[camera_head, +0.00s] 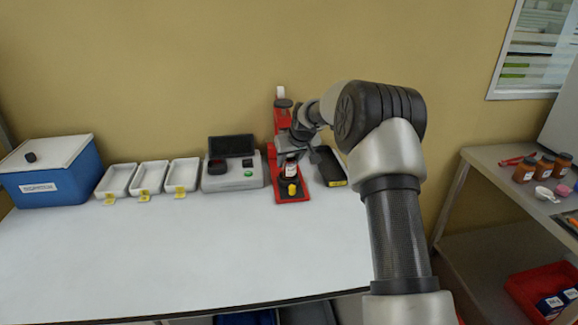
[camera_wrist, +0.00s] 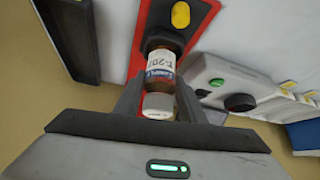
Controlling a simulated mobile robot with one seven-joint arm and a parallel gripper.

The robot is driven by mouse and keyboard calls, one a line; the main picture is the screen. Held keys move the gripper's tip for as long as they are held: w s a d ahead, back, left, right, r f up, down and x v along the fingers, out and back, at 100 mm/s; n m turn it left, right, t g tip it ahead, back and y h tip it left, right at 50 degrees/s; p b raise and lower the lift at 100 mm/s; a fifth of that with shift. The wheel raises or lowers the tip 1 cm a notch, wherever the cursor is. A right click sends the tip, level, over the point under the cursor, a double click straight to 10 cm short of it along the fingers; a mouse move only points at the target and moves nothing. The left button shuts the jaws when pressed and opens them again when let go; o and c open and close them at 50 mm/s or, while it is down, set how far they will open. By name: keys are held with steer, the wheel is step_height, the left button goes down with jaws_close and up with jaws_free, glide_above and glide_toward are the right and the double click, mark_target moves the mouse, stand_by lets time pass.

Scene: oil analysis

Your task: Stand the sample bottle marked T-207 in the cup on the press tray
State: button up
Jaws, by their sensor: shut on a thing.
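The sample bottle (camera_wrist: 161,64), brown with a white label reading "T-20…" and a white cap, is between the fingers of my gripper (camera_wrist: 159,88) in the wrist view. My gripper is shut on it near the cap. In the head view the bottle (camera_head: 291,170) is upright at the red press (camera_head: 282,118), below my gripper (camera_head: 292,156). The bottle's base is over or in the dark cup (camera_wrist: 165,42) on the red press tray (camera_wrist: 205,22). I cannot tell whether it rests on the cup's floor. A yellow knob (camera_wrist: 180,14) is at the tray's front.
Left of the press stand a grey instrument (camera_head: 232,180) with a green button, several white trays (camera_head: 148,178) with yellow tags, and a blue cooler box (camera_head: 58,186). A dark device (camera_head: 329,165) is close on the right. The table front is clear. Brown bottles (camera_head: 525,171) stand on the right-hand bench.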

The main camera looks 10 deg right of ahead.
steer(key=shift+f, duration=0.85)
steer(key=shift+f, duration=0.1)
steer(key=shift+f+b, duration=0.3)
steer(key=shift+b, duration=0.05)
steer(key=o, duration=1.2)
steer(key=shift+r, duration=0.1)
